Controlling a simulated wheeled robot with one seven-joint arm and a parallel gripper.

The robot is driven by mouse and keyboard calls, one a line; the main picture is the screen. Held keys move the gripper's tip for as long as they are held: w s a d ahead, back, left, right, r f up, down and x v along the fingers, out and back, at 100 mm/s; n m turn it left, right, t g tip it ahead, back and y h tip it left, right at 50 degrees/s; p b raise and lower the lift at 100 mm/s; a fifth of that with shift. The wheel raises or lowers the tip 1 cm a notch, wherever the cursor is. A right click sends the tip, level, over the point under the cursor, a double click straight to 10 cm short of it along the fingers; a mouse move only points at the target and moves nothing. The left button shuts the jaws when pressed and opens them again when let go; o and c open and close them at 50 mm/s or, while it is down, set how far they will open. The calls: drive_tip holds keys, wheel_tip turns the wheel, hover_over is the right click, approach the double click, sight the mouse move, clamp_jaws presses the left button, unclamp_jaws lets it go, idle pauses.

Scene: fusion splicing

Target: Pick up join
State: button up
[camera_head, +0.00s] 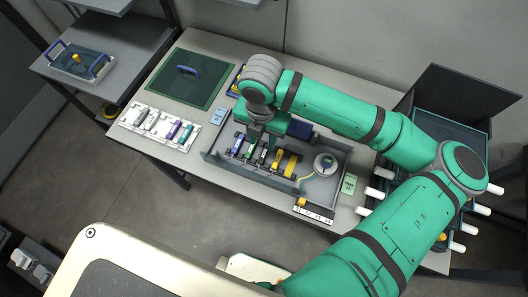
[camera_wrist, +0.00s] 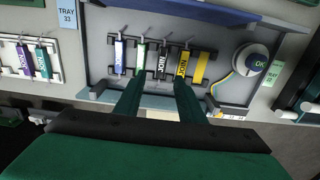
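A black piece labelled JOIN (camera_wrist: 162,64) and a yellow piece labelled JOIN (camera_wrist: 182,64) lie side by side in a grey tray (camera_wrist: 98,72). In the wrist view the black piece shows between the fingertips, and the right fingertip overlaps the lower yellow piece. In the head view my gripper (camera_head: 256,134) is over the row; its fingertips are hard to make out.
A round device marked OK (camera_wrist: 252,58) with a yellow cable sits at the tray's right. A white rack (camera_head: 158,126) with coloured pieces stands left on the table (camera_head: 130,146). A green mat (camera_head: 188,80) lies behind it. A dark open box (camera_head: 465,95) stands at the right.

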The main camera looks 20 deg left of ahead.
hover_over(263, 154)
wheel_tip(263, 154, down, 4)
drive_tip(key=shift+f, duration=0.1)
wheel_tip(263, 154, down, 4)
drive_tip(key=shift+d+f, duration=0.1)
drive_tip(key=shift+d, duration=0.05)
drive_tip(key=c, duration=0.9)
